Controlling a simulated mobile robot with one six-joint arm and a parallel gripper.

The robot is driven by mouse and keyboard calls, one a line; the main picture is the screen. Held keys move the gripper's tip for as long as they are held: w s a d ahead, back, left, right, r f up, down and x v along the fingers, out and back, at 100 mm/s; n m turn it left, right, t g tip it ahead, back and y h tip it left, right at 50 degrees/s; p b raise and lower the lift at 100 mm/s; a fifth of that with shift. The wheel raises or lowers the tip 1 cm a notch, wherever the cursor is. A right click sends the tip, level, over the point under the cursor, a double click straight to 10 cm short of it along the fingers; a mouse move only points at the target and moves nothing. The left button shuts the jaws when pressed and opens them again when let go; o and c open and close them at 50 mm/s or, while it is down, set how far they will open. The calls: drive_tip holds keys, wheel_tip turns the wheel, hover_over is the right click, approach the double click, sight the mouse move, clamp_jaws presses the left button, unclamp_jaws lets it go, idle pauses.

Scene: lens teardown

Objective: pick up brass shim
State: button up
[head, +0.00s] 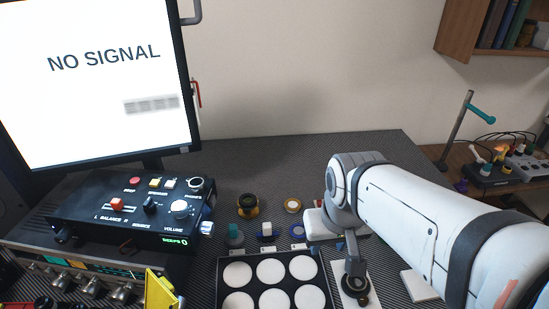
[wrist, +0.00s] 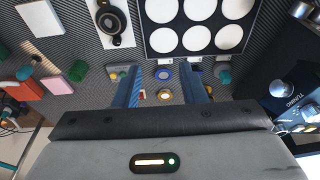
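The brass shim looks to be the small brass-coloured ring with a pale middle (head: 292,205), lying flat on the dark mat left of my gripper in the head view. In the wrist view the brass ring (wrist: 165,94) shows between my two blue fingers, with a blue ring (wrist: 164,73) just above it. My gripper (wrist: 163,82) is open, fingers wide apart, with nothing held between them. In the head view my gripper (head: 326,243) is partly hidden by its own housing and arm, so its height above the mat is unclear.
A black tray with white round pads (head: 271,254) lies in front of the rings. A lens piece (wrist: 110,20) rests on a white pad beside it. A black and gold ring piece (head: 247,205) stands left of the brass ring. A control box (head: 125,210) stands farther left.

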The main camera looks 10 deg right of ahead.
drive_tip(key=shift+o, duration=0.7)
drive_tip(key=shift+w, duration=0.15)
drive_tip(key=o, duration=0.6)
drive_tip(key=w+n, duration=0.3)
drive_tip(key=w, duration=0.2)
drive_tip(key=w+n, duration=0.4)
drive_tip(key=w, duration=0.1)
drive_tip(key=shift+r+g+b, duration=0.15)
drive_tip(key=shift+g+b, duration=0.25)
drive_tip(key=shift+o, duration=0.6)
drive_tip(key=w+f+n, duration=0.3)
drive_tip(key=w+n, duration=0.4)
drive_tip(key=w, duration=0.4)
drive_tip(key=shift+d+n+g+b, duration=0.15)
drive_tip(key=shift+n+g+b, duration=0.15)
drive_tip(key=shift+b, duration=0.05)
drive_tip(key=n+g+b, duration=0.1)
drive_tip(key=n, duration=1.2)
approach(292, 205)
drive_tip(key=shift+w+d, duration=0.2)
drive_tip(key=shift+w, duration=0.35)
drive_tip(key=f, duration=0.4)
drive_tip(key=s+f, duration=0.1)
drive_tip(key=f, duration=0.1)
drive_tip(key=shift+a+f, duration=0.2)
drive_tip(key=shift+f, duration=0.4)
drive_tip(key=shift+f, duration=0.25)
